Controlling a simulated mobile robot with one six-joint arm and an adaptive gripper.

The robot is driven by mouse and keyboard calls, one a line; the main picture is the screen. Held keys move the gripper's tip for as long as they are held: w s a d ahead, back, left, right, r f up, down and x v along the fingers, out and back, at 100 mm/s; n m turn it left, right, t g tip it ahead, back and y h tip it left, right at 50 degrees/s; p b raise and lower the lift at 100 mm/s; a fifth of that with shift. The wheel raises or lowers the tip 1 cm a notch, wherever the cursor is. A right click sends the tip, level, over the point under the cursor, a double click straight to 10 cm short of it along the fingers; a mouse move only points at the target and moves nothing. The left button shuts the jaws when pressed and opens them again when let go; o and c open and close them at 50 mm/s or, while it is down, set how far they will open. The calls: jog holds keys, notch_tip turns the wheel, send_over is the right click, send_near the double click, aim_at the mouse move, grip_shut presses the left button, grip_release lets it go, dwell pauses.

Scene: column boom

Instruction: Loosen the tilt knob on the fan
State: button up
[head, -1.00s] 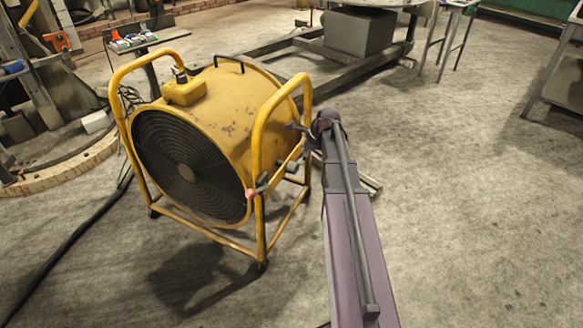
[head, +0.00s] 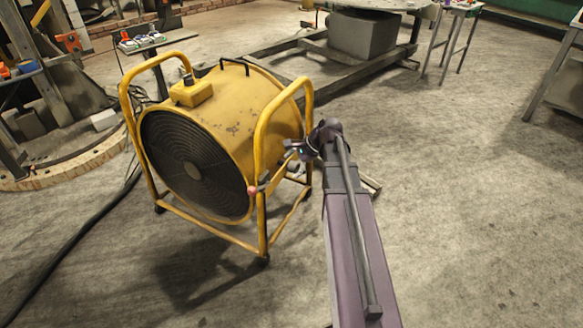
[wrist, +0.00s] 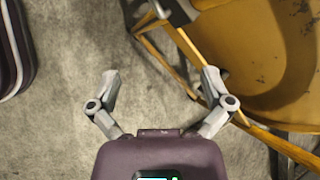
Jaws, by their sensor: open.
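The yellow drum fan (head: 225,120) stands upright in its tube frame, left of my arm in the head view; its side also shows in the wrist view (wrist: 265,60). A small pink-tipped part (head: 253,190) sits at the frame's near right post. I cannot tell whether it is the tilt knob. A dark grey fitting (wrist: 176,10) shows at the top edge of the wrist view, beside a yellow tube. My gripper (wrist: 160,80) is open and empty, its fingers spread wide, with the fitting beyond the fingertips. In the head view my gripper (head: 296,148) is beside the frame's right side, its fingers hard to make out.
A black cable (head: 85,225) runs over the floor left of the fan. A low metal frame (head: 330,80) lies behind the fan. A small stand with items (head: 150,42) is at back left. The concrete floor right of my arm (head: 480,180) is clear.

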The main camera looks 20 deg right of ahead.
jog(key=shift+s+a+r+n, duration=0.4)
jog(key=shift+s+a, duration=0.15)
jog(key=shift+s, duration=0.1)
